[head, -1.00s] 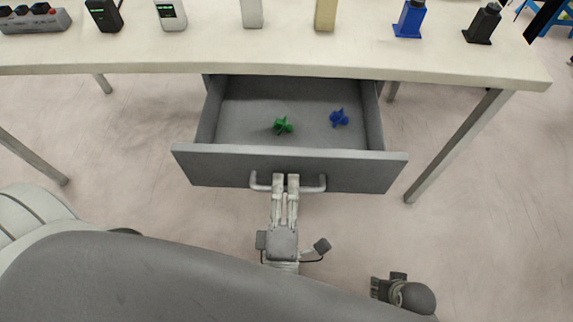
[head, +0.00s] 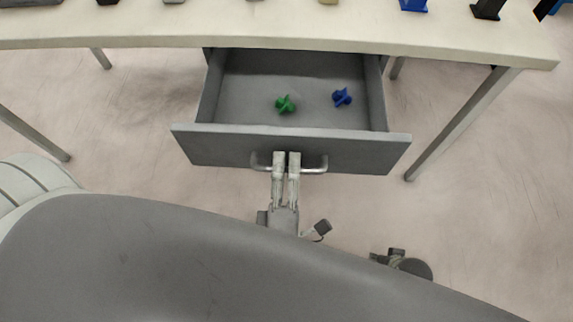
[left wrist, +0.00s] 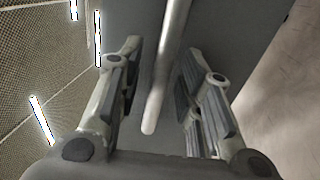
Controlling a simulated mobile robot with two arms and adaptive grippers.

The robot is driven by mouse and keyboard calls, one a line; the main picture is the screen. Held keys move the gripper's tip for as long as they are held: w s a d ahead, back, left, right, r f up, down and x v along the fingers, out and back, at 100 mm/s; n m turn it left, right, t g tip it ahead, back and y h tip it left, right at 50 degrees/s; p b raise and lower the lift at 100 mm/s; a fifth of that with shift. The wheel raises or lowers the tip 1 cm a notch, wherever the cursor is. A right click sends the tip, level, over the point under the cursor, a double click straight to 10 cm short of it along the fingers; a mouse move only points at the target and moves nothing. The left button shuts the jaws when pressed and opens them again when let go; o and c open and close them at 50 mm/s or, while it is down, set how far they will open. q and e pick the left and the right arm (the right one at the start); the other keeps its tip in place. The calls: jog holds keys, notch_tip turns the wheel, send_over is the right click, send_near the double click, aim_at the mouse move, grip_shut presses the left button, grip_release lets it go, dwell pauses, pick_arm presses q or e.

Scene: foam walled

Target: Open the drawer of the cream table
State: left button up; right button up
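The cream table (head: 300,34) runs across the top of the head view. Its grey drawer (head: 290,148) is pulled out, with its inside floor and side walls in plain sight. A metal bar handle (head: 314,164) is on the drawer front, and its bar also shows in the left wrist view (left wrist: 165,75). My left gripper (head: 286,158) is at the handle. Its two fingers (left wrist: 160,70) stand apart on either side of the bar, with gaps visible on both sides. A dark part at the lower right (head: 405,265) may belong to my right arm; its fingers cannot be made out.
A green knob-like piece (head: 285,104) and a blue one (head: 342,97) lie in the drawer. Several objects stand on the tabletop, cut off by the top edge, including a blue one (head: 413,5). Table legs (head: 462,125) stand either side, with bare floor around.

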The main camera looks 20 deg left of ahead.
pick_arm(q)
jog(key=v, duration=0.7)
jog(key=shift+s, duration=0.25)
dwell(0.4)
